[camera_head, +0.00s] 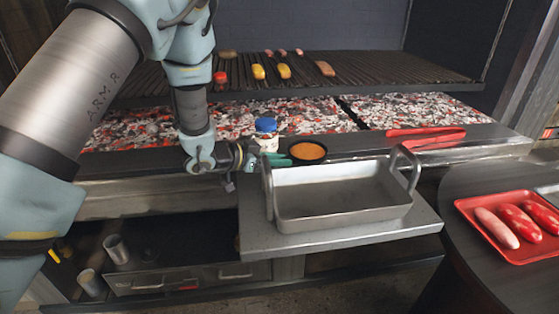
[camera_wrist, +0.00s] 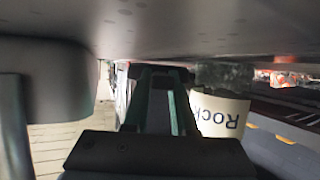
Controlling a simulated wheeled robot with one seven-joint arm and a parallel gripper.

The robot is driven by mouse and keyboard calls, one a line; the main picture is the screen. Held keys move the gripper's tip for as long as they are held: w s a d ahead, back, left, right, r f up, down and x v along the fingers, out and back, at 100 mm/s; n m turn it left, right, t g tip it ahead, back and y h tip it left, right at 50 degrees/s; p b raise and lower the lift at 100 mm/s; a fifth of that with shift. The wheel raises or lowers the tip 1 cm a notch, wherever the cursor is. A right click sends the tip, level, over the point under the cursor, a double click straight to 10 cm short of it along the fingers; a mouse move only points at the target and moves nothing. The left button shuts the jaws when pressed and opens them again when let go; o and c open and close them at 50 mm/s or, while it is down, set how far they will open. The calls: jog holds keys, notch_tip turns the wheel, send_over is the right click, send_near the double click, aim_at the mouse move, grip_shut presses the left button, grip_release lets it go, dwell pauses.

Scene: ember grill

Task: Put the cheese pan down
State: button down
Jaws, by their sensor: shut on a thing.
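The cheese pan (camera_head: 308,152) is a small round black pan filled with orange cheese. In the head view it is level at the grill's front ledge, just behind the large steel roasting pan (camera_head: 340,192). My gripper (camera_head: 268,158) is to its left, shut on its handle, which is mostly hidden by the fingers and the roasting pan's handle. I cannot tell whether the pan touches the ledge. In the wrist view my gripper's dark green fingers (camera_wrist: 162,100) show, but the pan cannot be made out.
A white jar with a blue lid (camera_head: 265,126) stands close behind my gripper; its lettered side shows in the wrist view (camera_wrist: 220,115). Red tongs (camera_head: 427,136) lie on the ledge to the right. A red tray (camera_head: 468,205) of sausages sits on the round table. Food lies on the grill grate (camera_head: 400,72).

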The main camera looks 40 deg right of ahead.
jog(key=shift+f, duration=0.2)
jog(key=shift+f, duration=0.15)
jog(key=c, duration=0.7)
grip_release()
